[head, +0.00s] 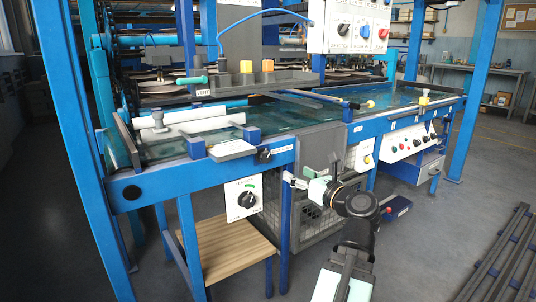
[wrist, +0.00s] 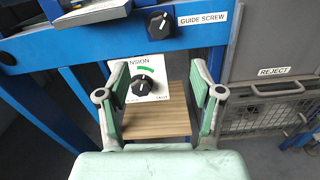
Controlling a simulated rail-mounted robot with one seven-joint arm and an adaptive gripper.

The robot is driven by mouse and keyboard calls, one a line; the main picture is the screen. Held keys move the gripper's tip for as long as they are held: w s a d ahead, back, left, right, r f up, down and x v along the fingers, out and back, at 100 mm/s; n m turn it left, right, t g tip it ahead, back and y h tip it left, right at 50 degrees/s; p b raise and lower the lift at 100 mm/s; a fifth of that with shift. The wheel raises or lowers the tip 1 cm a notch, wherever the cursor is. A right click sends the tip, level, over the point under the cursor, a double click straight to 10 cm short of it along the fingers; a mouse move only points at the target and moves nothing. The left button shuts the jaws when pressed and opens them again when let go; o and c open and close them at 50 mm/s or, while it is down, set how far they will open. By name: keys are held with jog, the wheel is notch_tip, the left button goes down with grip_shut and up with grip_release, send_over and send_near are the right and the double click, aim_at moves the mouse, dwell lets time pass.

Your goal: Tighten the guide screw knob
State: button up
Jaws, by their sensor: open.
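The guide screw knob (wrist: 160,22) is a black round knob with a pale pointer mark, on the blue front rail of the machine. It sits beside a white label reading GUIDE SCREW (wrist: 203,19). In the head view the knob (head: 264,154) is small and dark on the rail. My gripper (wrist: 159,72) is open, its two green-padded fingers spread with nothing between them. In the wrist view the knob lies above and beyond the fingertips, not touched. In the head view my gripper (head: 290,181) is in front of the machine, below and right of the knob.
Below the knob is a white tension panel (head: 242,197) with another black knob (wrist: 142,86). A wooden shelf (head: 227,254) lies under it. A grey reject bin with a handle (wrist: 277,88) stands to the right. Open floor lies in front.

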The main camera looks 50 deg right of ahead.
aim_at(267, 157)
jog(key=p+x, duration=1.4)
jog(key=p, duration=0.2)
jog(key=shift+w+d, duration=0.1)
jog(key=shift+w, duration=0.1)
jog(key=shift+w+d, duration=0.15)
jog(key=shift+w, duration=0.35)
jog(key=c, duration=1.1)
